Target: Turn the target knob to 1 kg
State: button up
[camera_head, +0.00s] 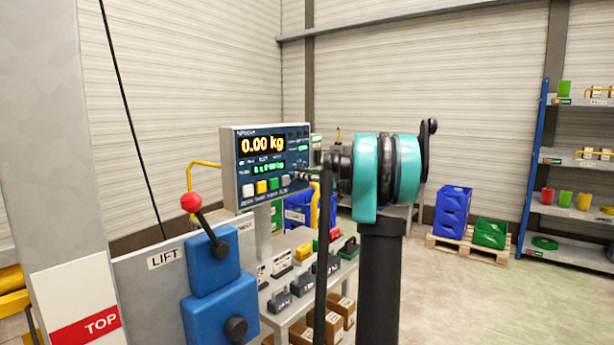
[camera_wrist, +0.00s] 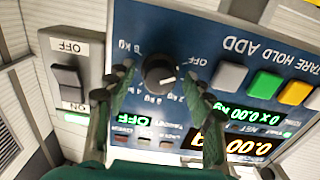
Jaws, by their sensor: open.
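The black round knob (camera_wrist: 160,72) is on the blue control panel (camera_wrist: 185,30), which appears upside down in the wrist view. A white mark on the knob points to the lower right. Labels ring it, including OFF and several kg values; which label the mark meets I cannot tell. My gripper (camera_wrist: 157,76) is open, with one finger on each side of the knob; contact is unclear. The panel's main display (camera_head: 262,144) reads 0.00 kg. In the head view my gripper (camera_head: 318,163) is at the panel's right edge, and the knob is hidden.
An ON/OFF rocker switch (camera_wrist: 68,82) is left of the panel in the wrist view. Coloured buttons (camera_wrist: 265,85) are on the panel's right. A blue lift box (camera_head: 212,262) with a red-knobbed lever stands at the left. A bench (camera_head: 285,318) with small parts is below the panel.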

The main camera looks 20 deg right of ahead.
jog(key=shift+c, duration=0.3)
jog(key=c, duration=1.1)
jog(key=shift+m, duration=3.8)
